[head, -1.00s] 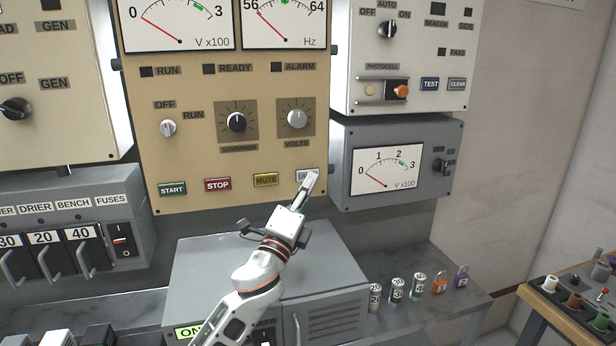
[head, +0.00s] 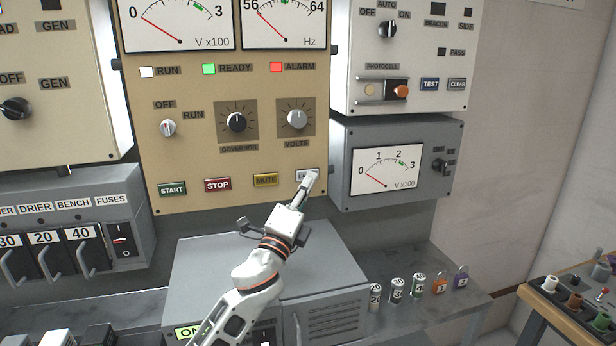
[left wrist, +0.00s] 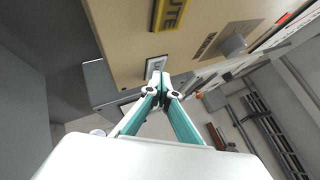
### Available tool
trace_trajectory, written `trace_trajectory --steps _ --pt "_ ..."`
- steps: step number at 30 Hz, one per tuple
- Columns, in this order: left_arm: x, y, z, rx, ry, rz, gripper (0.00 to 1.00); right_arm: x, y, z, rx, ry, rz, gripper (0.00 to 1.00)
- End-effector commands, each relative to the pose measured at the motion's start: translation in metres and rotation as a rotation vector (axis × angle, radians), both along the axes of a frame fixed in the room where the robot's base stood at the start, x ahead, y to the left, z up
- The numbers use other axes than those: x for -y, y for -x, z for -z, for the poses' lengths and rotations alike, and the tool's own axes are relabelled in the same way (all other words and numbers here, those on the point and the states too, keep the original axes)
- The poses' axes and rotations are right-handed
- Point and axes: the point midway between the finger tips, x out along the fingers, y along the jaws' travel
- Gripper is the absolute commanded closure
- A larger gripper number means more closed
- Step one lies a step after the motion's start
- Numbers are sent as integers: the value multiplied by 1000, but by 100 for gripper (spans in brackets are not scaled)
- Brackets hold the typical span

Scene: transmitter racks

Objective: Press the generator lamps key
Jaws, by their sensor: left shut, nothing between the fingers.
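The generator panel (head: 205,141) is tan, with RUN, READY and ALARM lamps along its middle. The RUN lamp (head: 147,71) shows white, the READY lamp (head: 208,69) green and the ALARM lamp (head: 276,67) red. The lamps key (head: 300,174) is a pale key at the lower right of the panel, partly hidden by my left gripper (head: 313,176). In the left wrist view the key (left wrist: 155,66) is just beyond the fingertips. My left gripper (left wrist: 163,80) is shut and empty, its tips at the key. My right gripper is not in view.
The yellow MUTE key (head: 265,180) is just left of the lamps key, then STOP (head: 217,185) and START (head: 172,188). A grey meter box (head: 437,186) is close on the right. A grey cabinet (head: 205,262) stands below my left arm.

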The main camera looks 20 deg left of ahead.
Motion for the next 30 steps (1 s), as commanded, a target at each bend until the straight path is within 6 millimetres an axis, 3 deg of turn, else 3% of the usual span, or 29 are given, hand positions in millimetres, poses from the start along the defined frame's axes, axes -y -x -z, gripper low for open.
trace_trajectory --steps 30 --pt "8 12 0 1 -1 0 100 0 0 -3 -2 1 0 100"
